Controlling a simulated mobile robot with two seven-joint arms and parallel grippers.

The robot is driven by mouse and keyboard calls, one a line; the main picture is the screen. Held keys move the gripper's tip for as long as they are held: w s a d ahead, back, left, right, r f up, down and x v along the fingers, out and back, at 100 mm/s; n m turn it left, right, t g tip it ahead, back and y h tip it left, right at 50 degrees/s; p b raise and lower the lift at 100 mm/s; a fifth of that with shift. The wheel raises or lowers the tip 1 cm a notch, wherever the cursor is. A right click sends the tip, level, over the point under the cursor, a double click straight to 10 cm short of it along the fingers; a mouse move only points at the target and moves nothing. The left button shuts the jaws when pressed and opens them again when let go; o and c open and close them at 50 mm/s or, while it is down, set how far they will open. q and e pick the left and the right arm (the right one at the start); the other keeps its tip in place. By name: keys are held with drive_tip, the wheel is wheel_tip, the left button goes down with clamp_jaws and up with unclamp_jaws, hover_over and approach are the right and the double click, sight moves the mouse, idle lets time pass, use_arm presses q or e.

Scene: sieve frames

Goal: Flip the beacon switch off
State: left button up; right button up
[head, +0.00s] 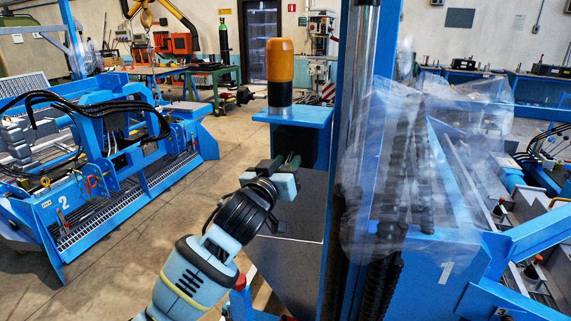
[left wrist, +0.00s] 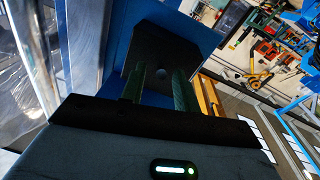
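My left gripper (head: 289,162) is just below and in front of this box. In the left wrist view its two green fingers (left wrist: 160,90) are apart with nothing visible between them. Whether they touch the box is unclear. My right gripper is not in view.
A blue machine column (head: 385,40) and clear plastic sheeting (head: 385,150) stand close on the right of my left gripper. A grey panel (head: 300,215) lies below it. Another blue machine (head: 125,200) stands at left, with open floor (head: 215,165) between.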

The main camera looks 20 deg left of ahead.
use_arm(q)
drive_tip(key=s, duration=0.7)
drive_tip(key=shift+s+a+f, duration=0.25)
drive_tip(key=shift+a+f, duration=0.05)
drive_tip(key=shift+a, duration=0.1)
drive_tip(key=s+f+m+g, duration=0.15)
drive_tip(key=s+f, duration=0.25)
drive_tip(key=f, duration=0.6)
drive_tip(key=s+f+g, duration=0.2)
drive_tip(key=s+f, duration=0.3)
drive_tip(key=f, duration=0.6)
drive_tip(key=s+f+g, duration=0.2)
drive_tip(key=s+f, duration=0.2)
drive_tip(key=f, duration=0.6)
drive_tip(key=s+f+g, duration=0.1)
drive_tip(key=s+f, duration=0.4)
drive_tip(key=s, duration=0.3)
drive_tip(key=s+f+m+g, duration=0.1)
drive_tip(key=s+f+g, duration=0.1)
drive_tip(key=s+f, duration=0.3)
drive_tip(key=s+f+g, duration=0.1)
drive_tip(key=s+f, duration=0.5)
drive_tip(key=s, duration=0.5)
drive_tip(key=shift+s+a, duration=0.35)
drive_tip(key=shift+a, duration=0.05)
